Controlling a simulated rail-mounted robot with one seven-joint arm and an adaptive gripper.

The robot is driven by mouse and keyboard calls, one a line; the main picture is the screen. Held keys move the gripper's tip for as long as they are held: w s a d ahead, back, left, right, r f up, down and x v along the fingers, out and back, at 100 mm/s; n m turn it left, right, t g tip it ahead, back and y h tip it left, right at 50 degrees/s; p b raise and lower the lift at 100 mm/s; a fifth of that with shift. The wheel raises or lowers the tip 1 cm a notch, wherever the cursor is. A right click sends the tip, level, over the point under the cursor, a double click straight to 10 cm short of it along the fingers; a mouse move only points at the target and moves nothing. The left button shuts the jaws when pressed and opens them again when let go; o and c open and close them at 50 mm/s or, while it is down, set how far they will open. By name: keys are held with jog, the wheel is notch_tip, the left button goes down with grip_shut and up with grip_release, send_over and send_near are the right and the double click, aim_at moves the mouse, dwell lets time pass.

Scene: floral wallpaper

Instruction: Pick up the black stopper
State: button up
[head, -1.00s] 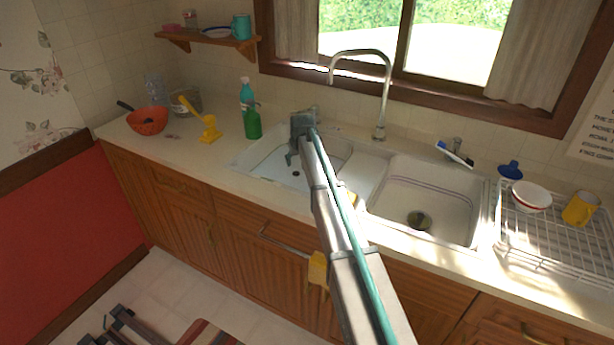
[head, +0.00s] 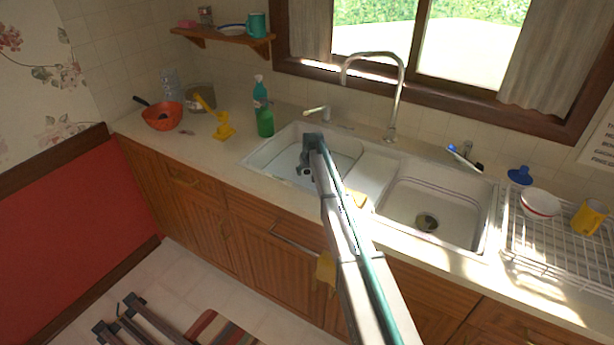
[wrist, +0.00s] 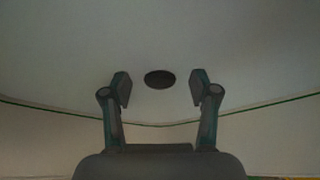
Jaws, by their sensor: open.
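A small, dark, flat oval, which looks like the black stopper (wrist: 160,78), lies on the pale floor of the left sink basin (head: 345,152). In the wrist view it is just beyond my open fingertips, roughly centred between them, and nothing touches it. My gripper (wrist: 160,90) is open and empty. In the head view my gripper (head: 304,172) reaches down into the left basin, and the dark spot is small and partly hidden beside the fingers. I cannot tell its thickness.
The right basin (head: 400,205) has a dark drain. The tall faucet (head: 392,105) stands behind the sinks. A green bottle (head: 264,118), a yellow tool (head: 223,127) and a red colander (head: 162,118) are on the left counter. A dish rack (head: 530,245) is at right.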

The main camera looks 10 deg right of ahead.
jog(key=shift+x, duration=0.75)
grip_shut()
jog(key=shift+r, duration=0.1)
jog(key=shift+r+b, duration=0.65)
jog(key=shift+r, duration=0.15)
jog(key=s+r+p, duration=0.1)
jog(key=s+r, duration=1.3)
jog(key=r, duration=0.3)
